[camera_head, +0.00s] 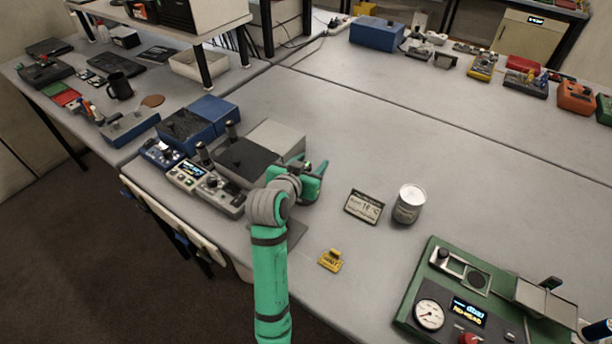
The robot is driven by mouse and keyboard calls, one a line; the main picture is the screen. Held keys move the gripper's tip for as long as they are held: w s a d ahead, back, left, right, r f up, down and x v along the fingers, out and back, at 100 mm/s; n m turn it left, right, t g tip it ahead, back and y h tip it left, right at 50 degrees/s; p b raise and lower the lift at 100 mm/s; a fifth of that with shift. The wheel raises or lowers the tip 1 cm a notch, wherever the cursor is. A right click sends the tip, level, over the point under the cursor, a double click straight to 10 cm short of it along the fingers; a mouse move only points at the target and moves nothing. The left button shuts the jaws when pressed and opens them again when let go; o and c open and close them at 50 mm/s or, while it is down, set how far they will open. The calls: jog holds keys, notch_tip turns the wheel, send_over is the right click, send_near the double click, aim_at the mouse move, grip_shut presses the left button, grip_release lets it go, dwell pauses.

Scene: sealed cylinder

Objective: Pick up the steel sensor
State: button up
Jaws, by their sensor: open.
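The steel sensor appears to be the grey metal cylinder (408,205) with a pale top, standing upright on the grey table right of centre. A small label plate (364,206) stands just left of it, apart from it. My gripper (315,178), at the end of my green arm, is left of both and apart from the cylinder. It is open, and I see nothing held in it. My own wrist partly hides the jaws.
A yellow tag (330,260) lies in front of the label plate. A green panel (425,290) with a gauge and display stands at the lower right. Grey and black boxes (247,162) and instruments crowd the left of my gripper. The table behind the cylinder is clear.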

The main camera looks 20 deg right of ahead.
jog(key=shift+c, duration=0.5)
grip_shut()
